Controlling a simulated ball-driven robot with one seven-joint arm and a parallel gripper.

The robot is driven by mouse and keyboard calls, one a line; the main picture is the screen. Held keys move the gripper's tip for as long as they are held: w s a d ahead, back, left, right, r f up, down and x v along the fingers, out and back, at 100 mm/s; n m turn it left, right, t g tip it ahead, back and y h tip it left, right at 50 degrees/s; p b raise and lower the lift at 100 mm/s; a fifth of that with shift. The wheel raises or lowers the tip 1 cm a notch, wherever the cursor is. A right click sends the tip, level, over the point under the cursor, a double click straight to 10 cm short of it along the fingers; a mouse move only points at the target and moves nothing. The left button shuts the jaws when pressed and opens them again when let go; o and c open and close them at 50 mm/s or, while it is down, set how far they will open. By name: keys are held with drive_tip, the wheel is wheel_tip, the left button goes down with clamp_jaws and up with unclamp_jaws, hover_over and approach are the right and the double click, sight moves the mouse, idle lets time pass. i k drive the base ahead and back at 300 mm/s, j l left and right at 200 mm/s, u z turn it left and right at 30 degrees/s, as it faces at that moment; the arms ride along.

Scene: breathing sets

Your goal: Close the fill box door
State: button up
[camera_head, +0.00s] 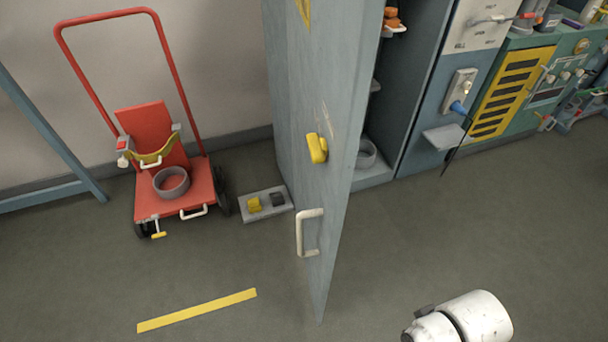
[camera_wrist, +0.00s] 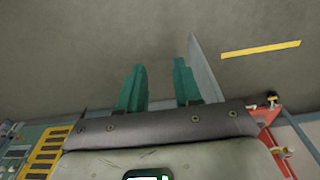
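The fill box door (camera_head: 335,130) is a tall grey-blue panel. In the head view it stands swung wide open, its free edge pointing out into the room. A white D-shaped handle (camera_head: 309,233) sits low on its left face, with a yellow latch knob (camera_head: 316,148) above. My gripper (camera_wrist: 159,65) shows in the wrist view with two green fingers apart and only floor between them. A thin grey panel, apparently the door (camera_wrist: 206,72), lies just right of the right finger; I cannot tell if they touch. The handle is not visible there.
A red hand cart (camera_head: 172,185) and a small grey block with yellow and black parts (camera_head: 266,203) stand left of the door. The grey cabinet (camera_head: 412,80) and a yellow-slatted panel (camera_head: 505,95) stand right. The floor (camera_head: 430,240) in front is clear.

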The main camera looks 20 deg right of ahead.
sight(332, 44)
drive_tip(key=i+j, duration=0.1)
drive_tip(key=j, duration=1.45)
drive_tip(key=z, duration=0.05)
